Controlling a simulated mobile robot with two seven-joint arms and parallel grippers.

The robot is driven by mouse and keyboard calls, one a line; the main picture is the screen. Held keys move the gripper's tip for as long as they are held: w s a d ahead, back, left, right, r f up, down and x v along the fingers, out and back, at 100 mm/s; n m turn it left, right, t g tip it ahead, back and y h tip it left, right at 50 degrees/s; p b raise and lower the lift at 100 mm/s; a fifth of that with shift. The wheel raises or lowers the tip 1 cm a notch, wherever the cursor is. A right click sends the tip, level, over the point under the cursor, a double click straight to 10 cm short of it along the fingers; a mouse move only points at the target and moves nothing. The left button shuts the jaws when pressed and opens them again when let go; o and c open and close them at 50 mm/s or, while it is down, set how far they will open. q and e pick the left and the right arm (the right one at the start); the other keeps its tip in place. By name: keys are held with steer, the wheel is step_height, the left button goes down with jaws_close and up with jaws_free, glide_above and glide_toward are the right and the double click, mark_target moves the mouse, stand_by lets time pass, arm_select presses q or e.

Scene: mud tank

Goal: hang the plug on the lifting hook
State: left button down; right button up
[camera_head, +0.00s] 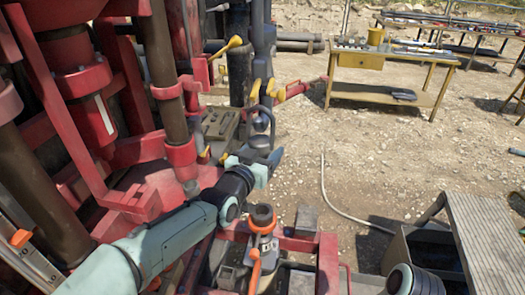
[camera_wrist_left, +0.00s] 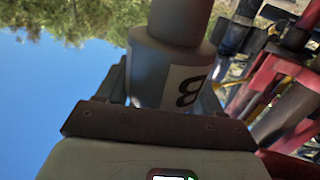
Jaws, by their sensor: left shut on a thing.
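My left gripper (camera_head: 266,166) reaches in from the lower left and is shut on the plug (camera_head: 260,142), a dark grey rounded body. The plug stands upright above the jaws, with a thin dark loop over its top. In the left wrist view the plug (camera_wrist_left: 150,72) is a grey cylinder between the jaws, with a white label and a black mark, and a narrower neck. A blue-grey hanging part (camera_head: 263,60) is just above the loop. It may carry the lifting hook; I cannot tell whether hook and loop touch. My right gripper is not in view.
The red rig frame (camera_head: 95,105) with thick pipes stands close at the left. An orange-topped device (camera_head: 262,218) stands below my left gripper. Red bars with yellow ends (camera_head: 300,88) stick out behind. A yellow workbench (camera_head: 390,58) stands farther back. Gravel ground at the right is mostly open.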

arm_select(q)
steer(key=shift+w+r+p, duration=0.3)
steer(key=shift+w+p, duration=0.05)
steer(key=shift+w, duration=0.2)
steer(key=shift+w+d+f+b, duration=0.15)
steer(key=shift+f+b, duration=0.15)
steer(key=shift+f, duration=0.2)
steer(key=shift+w+f+b, duration=0.2)
steer(key=shift+f+b, duration=0.05)
steer(key=shift+f, duration=0.3)
steer(key=shift+w+d+f+b, duration=0.15)
steer(key=shift+f+b, duration=0.15)
steer(key=shift+f, duration=0.2)
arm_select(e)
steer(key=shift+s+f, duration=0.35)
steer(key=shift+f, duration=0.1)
arm_select(q)
steer(key=shift+w+a, duration=0.1)
